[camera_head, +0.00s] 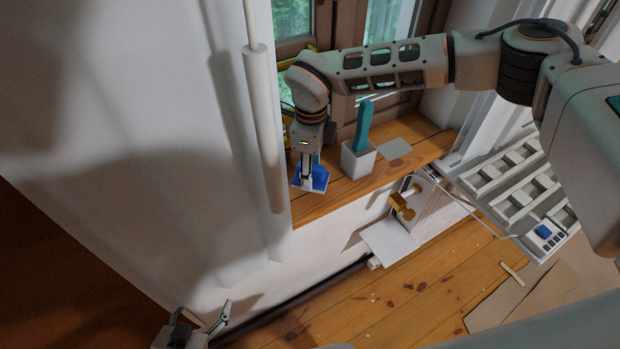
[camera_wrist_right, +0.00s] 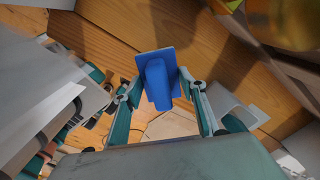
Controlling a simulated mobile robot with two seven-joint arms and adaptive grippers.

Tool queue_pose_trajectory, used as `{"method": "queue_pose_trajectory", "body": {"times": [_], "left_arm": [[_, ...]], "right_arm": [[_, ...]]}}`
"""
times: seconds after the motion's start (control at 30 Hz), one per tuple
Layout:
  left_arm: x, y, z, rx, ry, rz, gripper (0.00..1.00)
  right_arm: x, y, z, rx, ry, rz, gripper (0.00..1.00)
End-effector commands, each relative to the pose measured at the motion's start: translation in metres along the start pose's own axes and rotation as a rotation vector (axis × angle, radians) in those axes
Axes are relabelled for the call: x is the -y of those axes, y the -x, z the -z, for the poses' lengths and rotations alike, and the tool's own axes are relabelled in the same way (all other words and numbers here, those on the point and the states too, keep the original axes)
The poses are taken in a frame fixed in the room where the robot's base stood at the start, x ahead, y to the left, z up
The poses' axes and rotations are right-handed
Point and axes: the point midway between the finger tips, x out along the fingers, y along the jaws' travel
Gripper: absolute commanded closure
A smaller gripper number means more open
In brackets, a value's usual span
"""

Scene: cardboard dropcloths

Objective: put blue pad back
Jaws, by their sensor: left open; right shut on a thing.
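The blue pad (camera_head: 317,181) has a flat plate with a raised blue grip. In the head view it shows at the left end of the wooden window sill (camera_head: 336,190); I cannot tell whether it touches the sill. My right gripper (camera_head: 307,172) reaches down to it and is shut on it. In the right wrist view the pad (camera_wrist_right: 158,80) sits between the fingers of the right gripper (camera_wrist_right: 164,88). My left gripper (camera_head: 203,319) is open and empty at the bottom left, well away from the pad.
A white cup (camera_head: 358,161) holding a teal tool (camera_head: 363,125) stands on the sill, beside a flat grey card (camera_head: 396,148). A white vertical pipe (camera_head: 263,130) is close left of my right gripper.

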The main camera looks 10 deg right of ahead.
Motion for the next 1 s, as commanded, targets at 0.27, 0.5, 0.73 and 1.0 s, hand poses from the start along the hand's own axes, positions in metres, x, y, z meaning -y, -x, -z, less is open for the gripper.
{"method": "queue_pose_trajectory", "body": {"times": [0.27,0.5,0.73,1.0], "left_arm": [[0.001,0.002,0.005,-0.004,0.000,0.001,0.35],[0.002,0.004,0.011,-0.010,0.000,0.002,0.35],[0.001,0.002,0.008,-0.009,0.000,0.002,0.35],[0.001,0.002,0.005,-0.004,0.001,0.001,0.35]], "right_arm": [[-0.002,-0.031,0.000,-0.001,0.000,-0.002,0.86],[0.002,-0.039,-0.003,0.000,0.000,0.000,0.86],[0.002,-0.044,-0.002,0.000,0.000,0.000,0.86],[0.002,-0.043,-0.002,0.000,0.000,0.000,0.42]]}}
